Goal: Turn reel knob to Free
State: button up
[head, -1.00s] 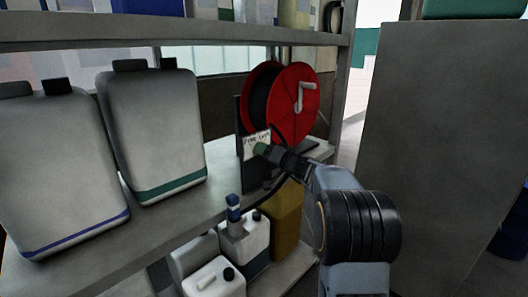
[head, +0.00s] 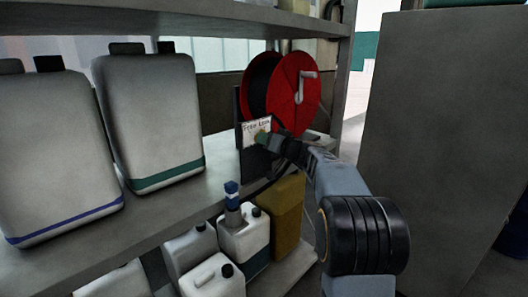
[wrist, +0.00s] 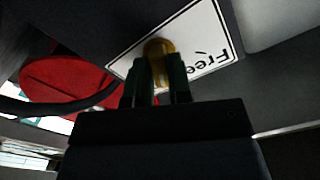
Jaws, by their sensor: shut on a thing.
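The red reel (head: 296,98) with a white crank handle stands on the shelf at the back right. In front of it is a white label (head: 254,128) with black lettering. In the wrist view the label (wrist: 206,22) shows "Free" at its right end. The yellow reel knob (wrist: 160,50) sits in front of the label. My gripper (head: 263,138) reaches up to the label from the right. In the wrist view its green fingertips (wrist: 160,76) are shut on the knob. The fingers hide part of the knob, and I cannot tell which word it points to.
Two large grey canisters (head: 150,115) stand on the shelf (head: 185,205) to the left. Smaller white jugs (head: 243,238) and a yellow container (head: 282,215) stand on the lower level. A tall grey cabinet (head: 440,130) rises at the right. A dark cable (wrist: 60,108) runs from the reel.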

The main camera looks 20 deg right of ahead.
jog(key=n+b, duration=0.6)
jog(key=b, duration=0.2)
jog(key=n+b, duration=0.7)
jog(key=b, duration=0.1)
jog(key=shift+s+a+b, duration=0.1)
jog(key=shift+a+b, duration=0.1)
jog(key=shift+b, duration=0.2)
jog(key=o, duration=1.5)
jog(key=shift+b+v, duration=2.35)
jog(key=shift+v, duration=1.15)
